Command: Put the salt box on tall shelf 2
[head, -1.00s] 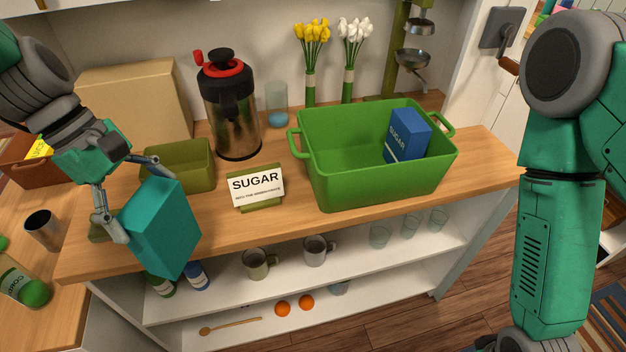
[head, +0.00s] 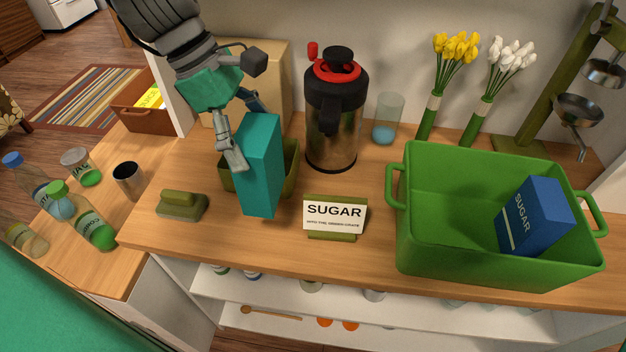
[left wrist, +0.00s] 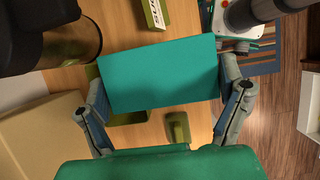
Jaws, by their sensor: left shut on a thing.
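A plain teal box (head: 258,175), with no label visible, is held upright in my left gripper (head: 246,138). It appears to be the salt box. It is in front of the olive bin (head: 290,178), over the wooden counter, and hides part of the bin. In the left wrist view the teal box (left wrist: 160,72) spans between the two fingers of the left gripper (left wrist: 163,78), one on each side. I cannot tell whether its bottom touches the counter. I cannot pick out tall shelf 2. My right gripper is not in view.
A sugar sign (head: 334,216) stands right of the box, with a red-topped flask (head: 332,130) behind. A green crate (head: 440,255) holds a blue sugar box (head: 535,215). An olive block (head: 180,206) lies left. Several bottles and jars fill the left surface. White shelves (head: 290,290) lie below.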

